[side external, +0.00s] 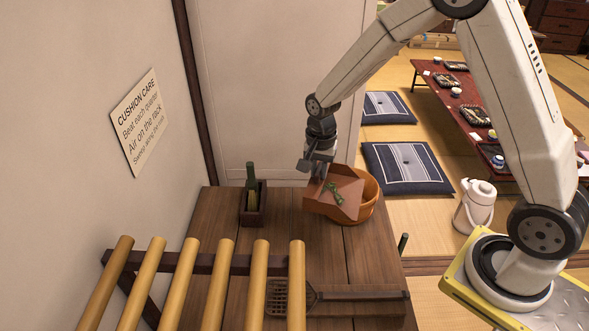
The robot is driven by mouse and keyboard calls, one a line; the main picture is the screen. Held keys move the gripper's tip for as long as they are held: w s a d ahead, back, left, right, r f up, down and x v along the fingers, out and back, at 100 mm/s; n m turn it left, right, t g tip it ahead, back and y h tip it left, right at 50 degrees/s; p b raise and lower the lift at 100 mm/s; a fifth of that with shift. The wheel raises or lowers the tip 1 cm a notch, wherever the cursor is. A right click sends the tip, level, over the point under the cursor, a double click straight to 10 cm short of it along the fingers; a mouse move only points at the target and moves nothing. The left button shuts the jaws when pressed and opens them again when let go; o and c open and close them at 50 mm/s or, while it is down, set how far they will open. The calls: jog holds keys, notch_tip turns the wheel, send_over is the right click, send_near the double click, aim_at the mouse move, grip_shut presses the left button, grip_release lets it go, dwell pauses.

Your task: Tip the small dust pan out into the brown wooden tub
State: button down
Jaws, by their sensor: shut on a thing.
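The small dust pan (347,186) is reddish brown, with a small green scrap (334,194) lying in it. My gripper (317,172) is shut on the pan at its back left side and holds it over the left part of the brown wooden tub (369,203). The pan hides much of the tub, including most of its inside. The tub stands at the right back edge of the wooden table. I cannot tell whether the pan touches the tub's rim.
A dark wooden box (253,219) with a green bottle-like item stands left of the tub on the table (315,260). A bamboo rack (190,275) fills the front left. A white flask (475,206) stands beyond the table.

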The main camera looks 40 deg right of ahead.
jog(key=shift+w+d+r+m, duration=0.65)
jog(key=shift+w+d+m, duration=1.15)
jog(key=shift+w+d, duration=3.6)
jog(key=s+d+f+t+y, duration=0.1)
jog(key=s+d+f+t, duration=0.1)
jog(key=s+f+t, duration=0.1)
jog(key=shift+s+d+f+t, duration=0.25)
jog(key=shift+s+d+t, duration=0.15)
jog(key=shift+s+t, duration=0.5)
jog(key=shift+s, duration=0.25)
jog(key=shift+s+d+r+t, duration=0.15)
jog(key=shift+s+t, duration=0.35)
jog(key=shift+s, duration=0.05)
jog(key=shift+s+d+r+t, duration=0.1)
jog(key=shift+s+d+t, duration=0.05)
jog(key=shift+s+t, duration=0.4)
jog(key=shift+s+t+y, duration=0.25)
jog(key=shift+s+y, duration=0.05)
jog(key=shift+s, duration=0.05)
jog(key=shift+s+r, duration=0.1)
jog(key=shift+r, duration=0.05)
jog(key=shift+a, duration=0.1)
